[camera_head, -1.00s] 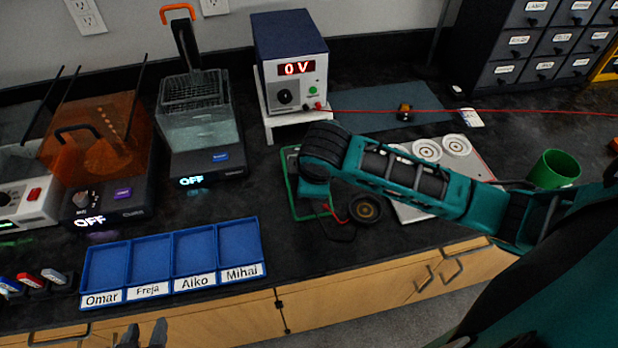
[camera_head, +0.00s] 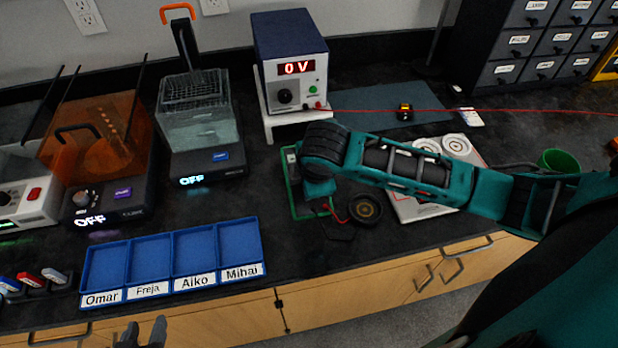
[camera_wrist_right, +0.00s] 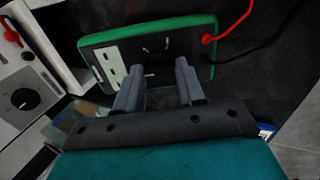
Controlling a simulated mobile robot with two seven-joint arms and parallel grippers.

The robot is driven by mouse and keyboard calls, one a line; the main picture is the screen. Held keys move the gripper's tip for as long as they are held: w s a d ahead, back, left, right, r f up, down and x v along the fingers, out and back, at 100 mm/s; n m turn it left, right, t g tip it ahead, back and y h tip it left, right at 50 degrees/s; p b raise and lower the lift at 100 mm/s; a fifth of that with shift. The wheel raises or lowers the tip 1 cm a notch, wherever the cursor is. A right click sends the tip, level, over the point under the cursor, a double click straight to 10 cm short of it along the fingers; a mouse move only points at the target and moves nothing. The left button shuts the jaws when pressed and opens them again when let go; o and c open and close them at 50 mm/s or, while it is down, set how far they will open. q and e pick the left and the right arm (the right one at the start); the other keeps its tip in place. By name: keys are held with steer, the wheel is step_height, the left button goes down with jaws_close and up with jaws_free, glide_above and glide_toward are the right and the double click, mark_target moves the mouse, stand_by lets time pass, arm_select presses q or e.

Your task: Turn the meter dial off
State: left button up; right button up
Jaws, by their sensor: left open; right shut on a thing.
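The meter (camera_head: 290,165) is a dark box with a green rim, lying on the counter and partly covered by my right arm in the head view. In the right wrist view the meter (camera_wrist_right: 180,48) shows a pale panel at its left and a red lead plugged in at its right. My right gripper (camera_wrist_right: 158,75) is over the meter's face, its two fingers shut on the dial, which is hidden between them. Where the dial points cannot be seen. My left gripper (camera_head: 142,333) is open and empty at the bottom edge, in front of the counter.
A power supply (camera_head: 290,60) reading 0 V stands behind the meter on a white stand (camera_head: 270,122). A round black part (camera_head: 365,210) and a white board (camera_head: 415,210) lie at the right. Blue labelled trays (camera_head: 197,283) are at the left front.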

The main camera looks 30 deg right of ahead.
steer(key=o, duration=1)
steer(key=shift+o, duration=0.2)
steer(key=v, duration=1.3)
